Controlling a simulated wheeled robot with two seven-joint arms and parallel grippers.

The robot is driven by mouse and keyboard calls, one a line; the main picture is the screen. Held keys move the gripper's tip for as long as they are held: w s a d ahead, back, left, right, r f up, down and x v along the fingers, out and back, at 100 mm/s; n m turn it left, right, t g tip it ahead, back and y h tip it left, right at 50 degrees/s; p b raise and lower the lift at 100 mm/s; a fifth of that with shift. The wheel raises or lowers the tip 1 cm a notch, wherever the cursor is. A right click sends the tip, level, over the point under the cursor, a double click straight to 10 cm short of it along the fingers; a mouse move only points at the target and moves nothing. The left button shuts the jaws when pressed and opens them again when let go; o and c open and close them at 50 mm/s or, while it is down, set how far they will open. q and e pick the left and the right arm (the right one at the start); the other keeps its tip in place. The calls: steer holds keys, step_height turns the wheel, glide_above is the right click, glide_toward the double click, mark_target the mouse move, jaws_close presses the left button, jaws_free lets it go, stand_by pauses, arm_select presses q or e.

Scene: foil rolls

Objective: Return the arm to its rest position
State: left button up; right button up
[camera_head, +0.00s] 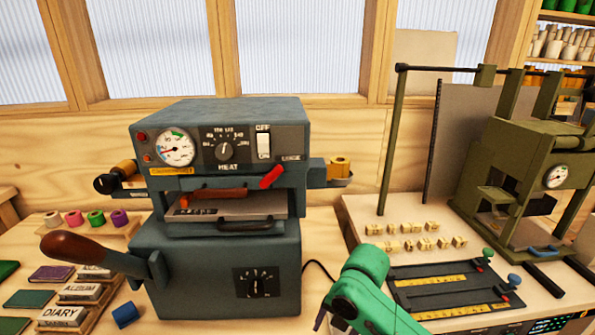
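A green, rounded jointed part (372,292), which looks like a link of my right arm, comes up from the bottom edge right of centre. It is in front of the right-hand bench and beside the blue-grey press (215,255). No gripper fingers show on it. My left arm and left gripper are not in view. The press has a gauge, a heat dial, a switch set under the word OFF and a long lever with a brown knob (70,247) on its left. A gold foil roll (340,165) sits at the press's right side.
Small coloured rolls stand on a wooden rack (102,229) at left, near books and stamp blocks (62,315). At right are brass letters (410,244), a black ruled plate (440,283) and an olive machine (515,175).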

steer(key=s+d+f+m+t+h, duration=0.1)
steer(key=s+d+f+m, duration=0.3)
steer(key=s+d+m, duration=0.7)
steer(key=s+d+f+m+t+h, duration=0.1)
steer(key=s+d+f+m+t, duration=0.2)
steer(key=m, duration=1.4)
steer(key=s+d+f+g, duration=0.1)
steer(key=s+f, duration=0.1)
steer(key=f, duration=1)
steer(key=s+f+g, duration=0.2)
steer(key=f, duration=1.1)
steer(key=s+d+f, duration=0.3)
steer(key=s+f, duration=1)
steer(key=s, duration=0.2)
steer(key=shift+s+g, duration=0.3)
steer(key=shift+g, duration=0.1)
steer(key=shift+d, duration=0.1)
